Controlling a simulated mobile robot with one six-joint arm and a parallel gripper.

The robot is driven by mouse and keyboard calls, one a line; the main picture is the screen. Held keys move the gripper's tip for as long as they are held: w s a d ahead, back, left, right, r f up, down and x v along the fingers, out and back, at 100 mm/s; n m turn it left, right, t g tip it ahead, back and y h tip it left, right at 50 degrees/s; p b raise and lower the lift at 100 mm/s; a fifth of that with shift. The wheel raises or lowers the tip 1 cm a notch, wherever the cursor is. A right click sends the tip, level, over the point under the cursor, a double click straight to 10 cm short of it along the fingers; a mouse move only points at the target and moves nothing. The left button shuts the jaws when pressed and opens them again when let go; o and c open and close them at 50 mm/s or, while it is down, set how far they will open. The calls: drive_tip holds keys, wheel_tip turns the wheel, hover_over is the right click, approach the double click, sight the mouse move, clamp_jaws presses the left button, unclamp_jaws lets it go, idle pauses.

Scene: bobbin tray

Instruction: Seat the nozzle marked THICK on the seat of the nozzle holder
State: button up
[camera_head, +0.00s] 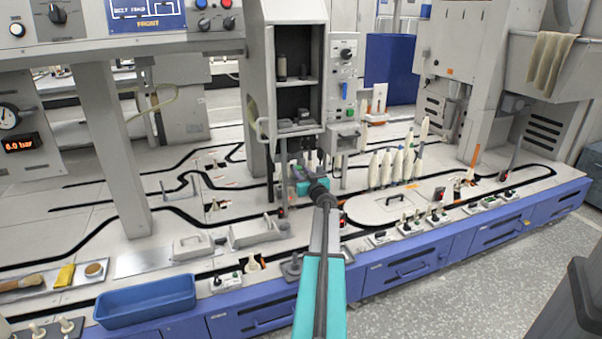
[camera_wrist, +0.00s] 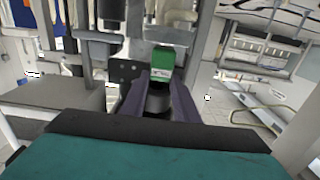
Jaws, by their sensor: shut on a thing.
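My gripper (camera_wrist: 157,88) is shut on a small part, which I take to be a nozzle, with a green top (camera_wrist: 162,58), a white label and a dark round body (camera_wrist: 158,98). The label is too small to read, so I cannot confirm the mark THICK. A dark plate with holes (camera_wrist: 123,70) stands just left of the part; I cannot tell whether it belongs to the nozzle holder or whether they touch. In the head view my arm reaches to just below the open grey cabinet (camera_head: 298,128), and my wrist largely hides the fingers and the held part.
The grey cabinet and its control panel (camera_head: 343,85) stand close above my wrist. White bobbins (camera_head: 397,165) stand to the right on the machine deck. A blue tray (camera_head: 145,303) lies at the front left. Small fittings line the front edge. The left deck has bare room.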

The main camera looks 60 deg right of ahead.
drive_tip(key=shift+f, duration=1)
idle(0.6)
drive_tip(key=o, duration=1.1)
drive_tip(key=shift+o, duration=0.2)
drive_tip(key=shift+s+a, duration=0.15)
drive_tip(key=p+v, duration=0.4)
drive_tip(key=v, duration=0.9)
drive_tip(key=shift+a, duration=0.25)
drive_tip(key=shift+s, duration=0.25)
